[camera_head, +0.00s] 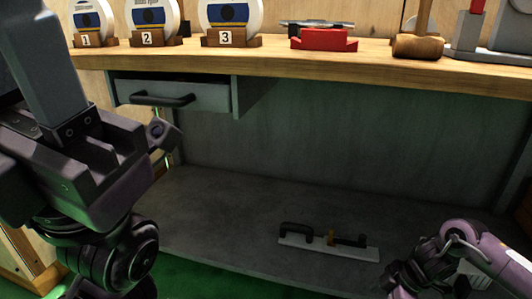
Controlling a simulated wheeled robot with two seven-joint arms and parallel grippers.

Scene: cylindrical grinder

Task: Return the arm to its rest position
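My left arm fills the left side of the head view, close to the camera. Its gripper (48,65) shows as a large grey slab rising from a dark block, cut off by the picture edge; I cannot tell how far its fingers stand apart. My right arm, with purple links (492,258), comes in at the lower right, bent at a dark joint. Its dark end at the bottom edge is cut off, and I see no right fingertips. I see nothing held in either arm.
A wooden workbench (330,59) bears grinding wheels numbered 1 (93,17), 2 (153,14) and 3 (229,14), a red fixture (323,42) and a mallet (419,42). A drawer (178,94) hangs below. A handled tool (328,244) lies on the grey lower shelf (240,220).

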